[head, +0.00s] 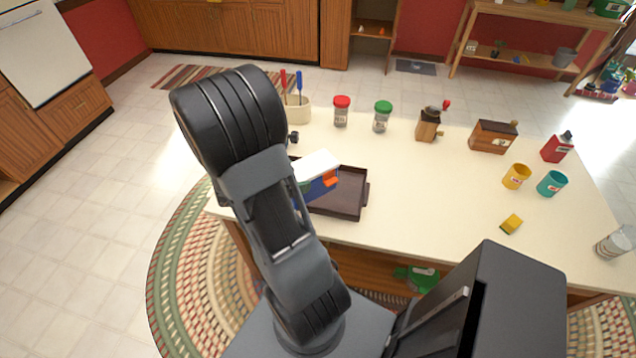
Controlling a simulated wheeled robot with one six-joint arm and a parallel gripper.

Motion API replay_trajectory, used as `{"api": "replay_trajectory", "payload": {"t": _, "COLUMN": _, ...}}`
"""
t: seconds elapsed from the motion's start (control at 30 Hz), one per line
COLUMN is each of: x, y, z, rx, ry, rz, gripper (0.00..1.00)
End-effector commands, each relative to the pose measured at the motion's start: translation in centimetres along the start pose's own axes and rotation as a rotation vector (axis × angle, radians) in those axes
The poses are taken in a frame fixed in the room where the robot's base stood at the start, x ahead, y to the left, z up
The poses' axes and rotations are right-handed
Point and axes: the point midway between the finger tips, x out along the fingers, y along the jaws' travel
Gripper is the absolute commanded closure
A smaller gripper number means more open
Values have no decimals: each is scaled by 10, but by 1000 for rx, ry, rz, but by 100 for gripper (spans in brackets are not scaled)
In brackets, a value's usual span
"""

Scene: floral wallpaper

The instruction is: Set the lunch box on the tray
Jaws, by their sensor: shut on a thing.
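The lunch box (319,187), blue with a white top and an orange latch, shows just right of my arm in the head view. It is over the left part of the dark brown tray (350,205), which lies on the near left of the counter. My arm covers the left part of both. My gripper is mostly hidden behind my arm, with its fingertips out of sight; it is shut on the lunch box. I cannot tell whether the box touches the tray.
On the cream counter (440,190), a utensil holder (298,110), a red-lidded jar (341,112) and a green-lidded jar (382,118) stand behind the tray. A grinder (428,125), wooden box (492,137), cups (516,176) and yellow sponge (511,224) are to the right. Counter right of the tray is clear.

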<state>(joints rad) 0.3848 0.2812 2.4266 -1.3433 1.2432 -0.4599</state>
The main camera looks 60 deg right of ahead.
Motion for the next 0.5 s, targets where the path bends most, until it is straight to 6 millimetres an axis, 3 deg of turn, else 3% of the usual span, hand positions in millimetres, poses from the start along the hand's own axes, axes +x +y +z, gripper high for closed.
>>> {"api": "replay_trajectory", "payload": {"t": 0.17, "x": 25, "y": 11, "z": -1, "rx": 17, "ry": 0, "rz": -49, "gripper": 48}}
{"api": "replay_trajectory", "payload": {"t": 0.4, "x": 73, "y": 57, "z": -10, "rx": 17, "ry": 1, "rz": -45, "gripper": 48}}
{"api": "replay_trajectory", "payload": {"t": 0.5, "x": 90, "y": 69, "z": -24, "rx": 12, "ry": 0, "rz": -43, "gripper": 48}}
